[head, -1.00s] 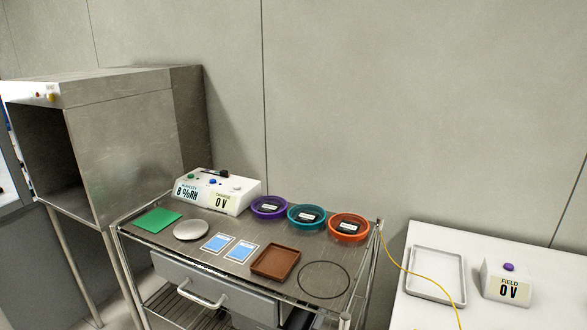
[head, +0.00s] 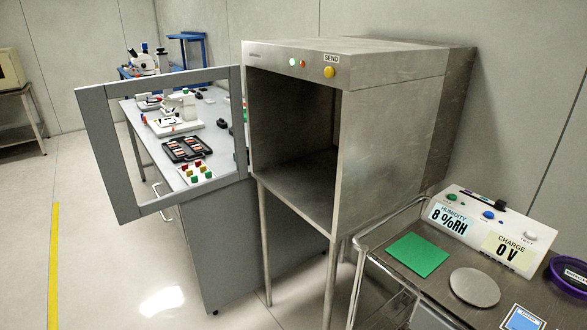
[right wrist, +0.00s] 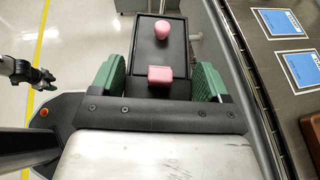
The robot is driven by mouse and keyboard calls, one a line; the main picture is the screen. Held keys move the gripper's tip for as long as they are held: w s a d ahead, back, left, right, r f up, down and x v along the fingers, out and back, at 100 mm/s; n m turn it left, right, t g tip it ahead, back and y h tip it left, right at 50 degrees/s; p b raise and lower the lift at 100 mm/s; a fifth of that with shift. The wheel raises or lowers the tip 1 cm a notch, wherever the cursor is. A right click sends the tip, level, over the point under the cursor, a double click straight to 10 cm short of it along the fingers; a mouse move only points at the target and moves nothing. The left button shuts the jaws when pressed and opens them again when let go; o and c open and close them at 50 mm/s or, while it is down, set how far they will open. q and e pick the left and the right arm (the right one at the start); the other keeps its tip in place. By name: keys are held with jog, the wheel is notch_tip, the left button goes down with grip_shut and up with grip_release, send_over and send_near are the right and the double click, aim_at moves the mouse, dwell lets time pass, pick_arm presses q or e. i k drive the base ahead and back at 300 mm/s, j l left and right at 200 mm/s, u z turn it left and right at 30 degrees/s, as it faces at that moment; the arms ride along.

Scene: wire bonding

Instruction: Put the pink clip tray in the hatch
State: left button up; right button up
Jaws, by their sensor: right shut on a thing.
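The hatch (head: 390,112) is a steel box on legs in the middle of the head view. Its front is open and the inside that shows is empty. Its framed glass door (head: 108,150) stands swung out to the left. In the right wrist view, the pink clip tray (right wrist: 147,52) is a black tray with two pink pieces on it. My right gripper (right wrist: 155,82) is shut on the tray, with a green finger at each side. A dark gripper-like part, apparently my left gripper (right wrist: 28,75), shows at the left edge; its jaw state is unclear.
A bench (head: 215,145) with instruments is behind the door. The floor (head: 100,265) at left is clear.

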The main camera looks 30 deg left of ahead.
aim_at(320, 185)
jog(key=i+j, duration=0.15)
jog(key=j, duration=0.25)
jog(key=i+j+u, duration=0.15)
jog(key=j, duration=0.25)
jog(key=i+j, duration=0.2)
jog(key=j, duration=0.2)
jog(key=i+j+u, duration=0.1)
jog(key=j, duration=0.3)
jog(key=i+j+u, duration=0.1)
jog(key=i+j, duration=0.15)
jog(key=j, duration=0.15)
